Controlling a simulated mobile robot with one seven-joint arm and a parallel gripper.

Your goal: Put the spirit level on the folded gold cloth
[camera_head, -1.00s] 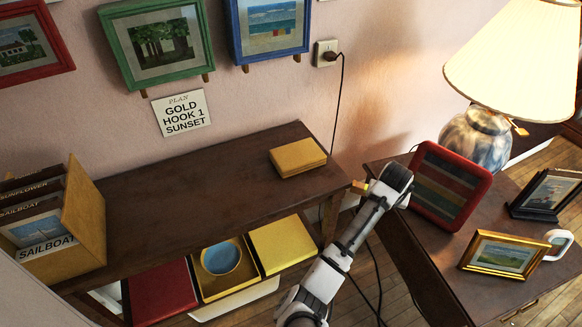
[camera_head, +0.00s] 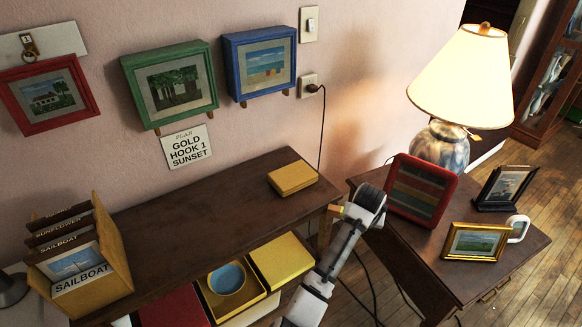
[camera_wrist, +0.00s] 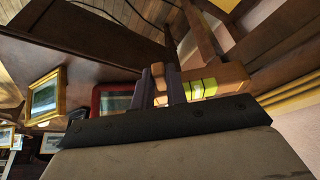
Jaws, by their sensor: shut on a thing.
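The folded gold cloth (camera_head: 292,178) lies flat near the right end of the dark console top, with nothing on it. My gripper (camera_head: 341,210) is just off that end of the console, to the right of and nearer than the cloth. In the wrist view my gripper (camera_wrist: 168,86) is shut on the spirit level (camera_wrist: 232,78), a wood-coloured bar with a yellow-green vial. In the head view only a small yellowish end of the spirit level (camera_head: 335,209) shows; my wrist hides the rest.
A side table (camera_head: 400,245) at right holds a red frame (camera_head: 423,190), a lamp (camera_head: 460,90) and small frames. A card box (camera_head: 95,265) stands at the console's left end. The console's middle is bare.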

